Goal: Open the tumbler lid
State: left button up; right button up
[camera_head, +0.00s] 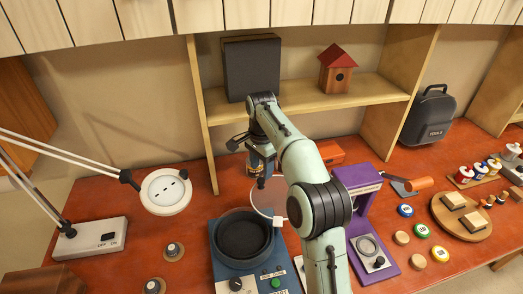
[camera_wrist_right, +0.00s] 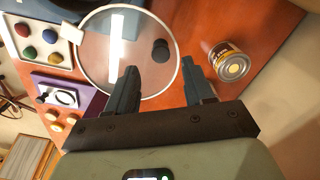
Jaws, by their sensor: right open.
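The tumbler (camera_head: 213,262) is a blue machine with a dark round bowl, whose opening is uncovered in the head view. Its clear round lid (camera_head: 266,205), with a pale rim, stands raised behind the bowl; my right arm hides part of it. A small white tab (camera_head: 277,222) shows at its lower edge. In the wrist view the lid (camera_wrist_right: 105,62) lies just beyond my fingers. My right gripper (camera_head: 261,181) is open and empty, fingers pointing down near the lid; it also shows in the wrist view (camera_wrist_right: 161,72). I cannot tell whether it touches the rim. My left gripper is out of view.
A labelled can (camera_wrist_right: 232,66) stands beyond the right finger. A purple device (camera_head: 385,268) is right of the tumbler, a lamp (camera_head: 166,190) left. A shelf (camera_head: 310,103) with a birdhouse (camera_head: 338,75) is behind.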

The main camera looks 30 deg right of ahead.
notch_tip(320, 180, up, 7)
jog(key=shift+r, duration=0.15)
jog(key=shift+a, duration=0.1)
dwell(0.7)
